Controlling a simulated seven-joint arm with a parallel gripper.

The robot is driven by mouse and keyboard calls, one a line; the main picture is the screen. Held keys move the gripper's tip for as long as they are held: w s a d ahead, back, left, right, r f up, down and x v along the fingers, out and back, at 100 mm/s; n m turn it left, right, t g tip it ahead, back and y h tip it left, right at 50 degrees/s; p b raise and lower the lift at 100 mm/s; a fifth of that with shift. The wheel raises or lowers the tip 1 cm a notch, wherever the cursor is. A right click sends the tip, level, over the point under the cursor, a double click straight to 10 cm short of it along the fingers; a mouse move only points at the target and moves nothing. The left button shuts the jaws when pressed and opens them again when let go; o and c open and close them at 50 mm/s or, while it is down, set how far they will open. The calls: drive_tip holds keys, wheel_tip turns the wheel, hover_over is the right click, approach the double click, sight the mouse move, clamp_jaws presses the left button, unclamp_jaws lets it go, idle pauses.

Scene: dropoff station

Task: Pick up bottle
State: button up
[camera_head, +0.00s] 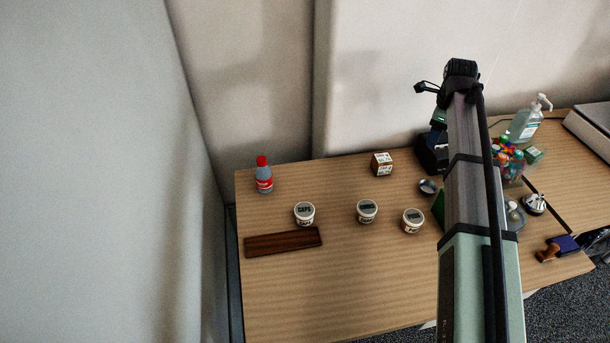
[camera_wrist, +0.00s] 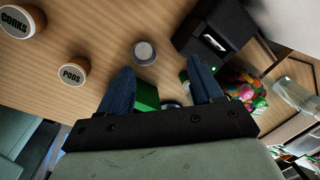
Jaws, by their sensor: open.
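A small bottle (camera_head: 264,180) with a red cap, a greyish clear body and a red label stands upright at the table's back left. It is not in the wrist view. A taller clear pump bottle (camera_head: 527,122) with a white pump stands at the back right. My gripper (camera_wrist: 158,72) shows in the wrist view with its two blue fingers apart and nothing between them. It is above the table's right part, near a small metal bowl (camera_wrist: 144,52) and a green box (camera_wrist: 147,96), far from the red-capped bottle.
Labelled jars (camera_head: 304,213) stand in a row right of a dark wooden tray (camera_head: 283,242). A small brown box (camera_head: 382,164) is at the back. A black machine (camera_wrist: 216,38) and colourful items (camera_wrist: 243,88) are close to my gripper. The front left table is clear.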

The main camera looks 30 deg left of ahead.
drive_tip(key=s+a+r+n+g, duration=0.1)
drive_tip(key=s+a, duration=0.5)
drive_tip(key=a, duration=0.5)
drive_tip(key=s+a+r+n, duration=0.1)
drive_tip(key=s+a, duration=0.4)
drive_tip(key=a, duration=0.7)
drive_tip(key=n, duration=0.1)
approach(261, 159)
drive_tip(key=shift+g, duration=0.3)
drive_tip(key=shift+w+a+f, duration=0.1)
drive_tip(key=shift+w+f, duration=0.05)
drive_tip(key=shift+f, duration=2.55)
drive_tip(key=shift+w+f, duration=0.1)
drive_tip(key=shift+f, duration=2.6)
clamp_jaws()
